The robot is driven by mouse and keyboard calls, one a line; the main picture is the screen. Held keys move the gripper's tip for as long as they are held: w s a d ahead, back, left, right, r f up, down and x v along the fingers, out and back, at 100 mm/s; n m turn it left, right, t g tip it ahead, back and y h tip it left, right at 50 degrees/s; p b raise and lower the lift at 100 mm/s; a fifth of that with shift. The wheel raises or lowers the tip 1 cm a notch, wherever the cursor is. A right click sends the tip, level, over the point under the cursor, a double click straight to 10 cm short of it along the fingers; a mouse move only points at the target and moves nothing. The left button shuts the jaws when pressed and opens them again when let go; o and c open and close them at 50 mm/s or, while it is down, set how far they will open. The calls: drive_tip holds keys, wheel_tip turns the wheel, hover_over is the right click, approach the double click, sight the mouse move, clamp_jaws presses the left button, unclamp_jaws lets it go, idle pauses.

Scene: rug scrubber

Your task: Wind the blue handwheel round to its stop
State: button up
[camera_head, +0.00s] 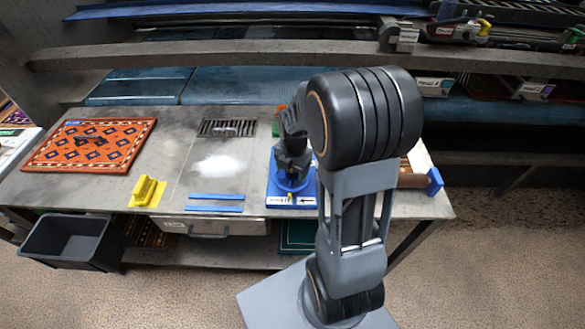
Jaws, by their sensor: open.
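The blue handwheel (291,183) sits on a blue base plate (273,184) near the front edge of the grey bench, right of its middle. The plate's front carries white labels, one with an arrow, and a small yellow mark between them. My gripper (292,170) points down right over the handwheel and hides much of it. Its jaws are open. I cannot tell whether the fingers touch the wheel. My own arm covers the plate's right side.
An orange patterned rug (60,158) lies at the bench's left. A yellow block (147,191), blue strips (215,197), white powder (218,166) and a dark grate (226,128) are on the bench. A black bin (66,243) stands at lower left. Shelves (215,52) run behind.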

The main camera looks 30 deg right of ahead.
drive_tip(key=c, duration=0.9)
drive_tip(key=shift+c, duration=0.2)
